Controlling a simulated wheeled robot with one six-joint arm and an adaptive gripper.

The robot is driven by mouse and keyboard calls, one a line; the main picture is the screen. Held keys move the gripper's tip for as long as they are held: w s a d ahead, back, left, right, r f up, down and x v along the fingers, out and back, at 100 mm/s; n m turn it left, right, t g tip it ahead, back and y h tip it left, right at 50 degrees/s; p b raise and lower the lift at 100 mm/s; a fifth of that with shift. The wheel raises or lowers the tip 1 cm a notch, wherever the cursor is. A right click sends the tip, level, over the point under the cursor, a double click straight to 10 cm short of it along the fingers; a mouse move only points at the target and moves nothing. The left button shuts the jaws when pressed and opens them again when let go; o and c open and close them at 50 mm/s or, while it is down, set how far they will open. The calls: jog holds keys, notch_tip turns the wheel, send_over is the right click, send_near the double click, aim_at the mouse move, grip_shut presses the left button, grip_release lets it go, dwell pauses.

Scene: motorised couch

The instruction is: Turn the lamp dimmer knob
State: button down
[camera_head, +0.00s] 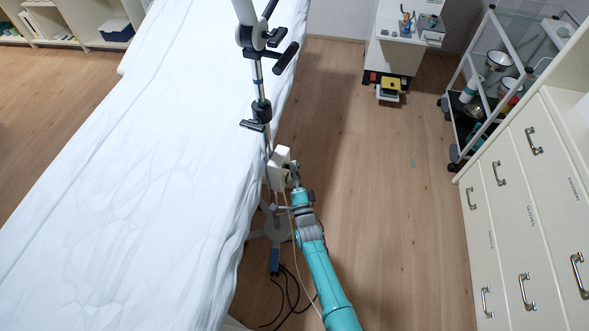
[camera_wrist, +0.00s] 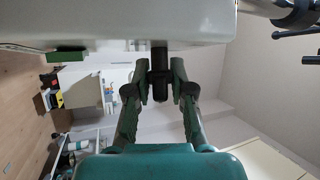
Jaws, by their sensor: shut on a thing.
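The lamp's white control box (camera_head: 279,163) is on the lamp pole beside the couch in the head view. It fills the top of the wrist view (camera_wrist: 120,22). A dark dimmer knob (camera_wrist: 159,58) sticks out from the box in the wrist view. My gripper (camera_wrist: 160,84) has one finger on each side of the knob and is shut on it. In the head view my gripper (camera_head: 294,174) is at the box's right side, and the knob is too small or hidden to make out there. A green part (camera_wrist: 68,56) sits on the box left of the knob.
The couch (camera_head: 130,170) with a white sheet lies left of the lamp pole (camera_head: 259,90). Dark cables (camera_head: 287,300) lie on the floor by the lamp base. A trolley (camera_head: 490,85) and drawer cabinet (camera_head: 530,200) stand at right.

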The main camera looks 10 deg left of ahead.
jog(key=shift+n+t+y, duration=0.7)
jog(key=shift+n+y, duration=0.7)
jog(key=c, duration=1)
grip_release()
jog(key=v, duration=1.2)
